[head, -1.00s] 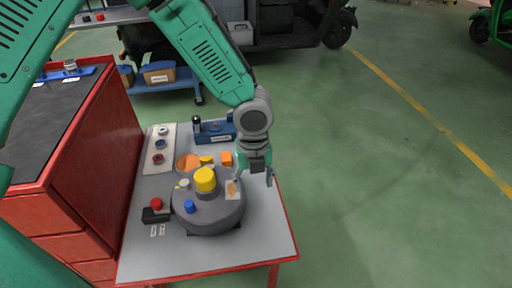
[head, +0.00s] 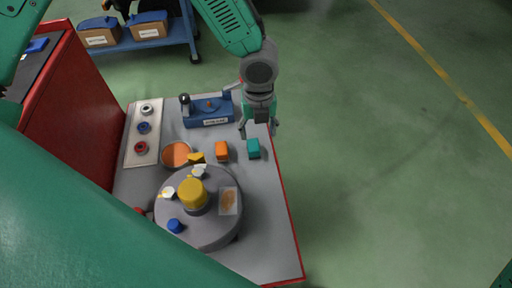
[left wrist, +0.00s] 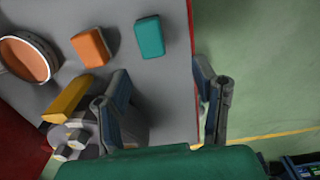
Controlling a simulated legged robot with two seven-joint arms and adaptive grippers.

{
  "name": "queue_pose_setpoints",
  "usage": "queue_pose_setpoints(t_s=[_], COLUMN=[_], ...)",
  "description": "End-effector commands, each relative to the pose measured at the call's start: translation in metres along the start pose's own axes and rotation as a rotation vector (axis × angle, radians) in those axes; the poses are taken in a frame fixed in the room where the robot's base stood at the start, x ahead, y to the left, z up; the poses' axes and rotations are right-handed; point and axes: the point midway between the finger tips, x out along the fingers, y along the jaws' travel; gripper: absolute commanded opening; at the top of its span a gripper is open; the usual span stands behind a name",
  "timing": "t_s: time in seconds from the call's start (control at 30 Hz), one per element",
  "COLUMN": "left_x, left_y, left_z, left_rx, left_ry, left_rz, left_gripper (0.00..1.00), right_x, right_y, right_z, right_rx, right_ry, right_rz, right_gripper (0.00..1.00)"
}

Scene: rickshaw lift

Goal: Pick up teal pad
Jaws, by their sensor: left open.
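The teal pad (head: 253,148) is a small block lying on the grey table top, right of the orange pad (head: 222,150) and near the table's right edge. My left gripper (head: 258,131) is open and empty, with its fingers pointing down just above the teal pad in the head view. In the left wrist view the teal pad (left wrist: 150,37) lies beyond the open fingertips (left wrist: 160,78), in line with the gap between them and apart from both. My right gripper is not in view.
A round grey turntable (head: 180,232) with a yellow knob (head: 193,193) stands in front. An orange-filled dish (head: 176,154) and a yellow block (head: 196,157) lie left of the pads. A blue fixture (head: 208,112) stands behind. Open floor lies to the right.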

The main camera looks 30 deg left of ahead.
Motion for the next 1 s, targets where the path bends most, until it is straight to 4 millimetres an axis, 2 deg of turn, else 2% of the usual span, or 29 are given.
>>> queue_pose_setpoints(t_s=[0.03,0.1,0.43,0.7,0.97,1.0], left_x=[0.014,0.024,0.045,0.084,0.086,0.086], left_y=[0.002,0.002,0.003,0.004,0.006,0.006], left_z=[0.001,0.002,0.004,0.008,0.009,0.01], left_rx=[-0.001,-0.002,-0.002,-0.001,-0.002,-0.002], left_ry=[0.003,0.003,0.002,0.0,0.001,0.002], left_rz=[0.0,-0.002,-0.003,-0.001,-0.005,-0.006], left_gripper=[0.53,0.53,0.53,0.53,0.53,0.39], right_x=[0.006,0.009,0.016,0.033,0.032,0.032], right_y=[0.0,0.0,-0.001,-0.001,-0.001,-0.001], right_z=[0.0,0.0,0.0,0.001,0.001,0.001], right_rx=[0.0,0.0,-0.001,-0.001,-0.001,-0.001], right_ry=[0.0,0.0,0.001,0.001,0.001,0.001], right_rz=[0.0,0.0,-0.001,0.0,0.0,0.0], right_gripper=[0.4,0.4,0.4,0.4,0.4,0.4])
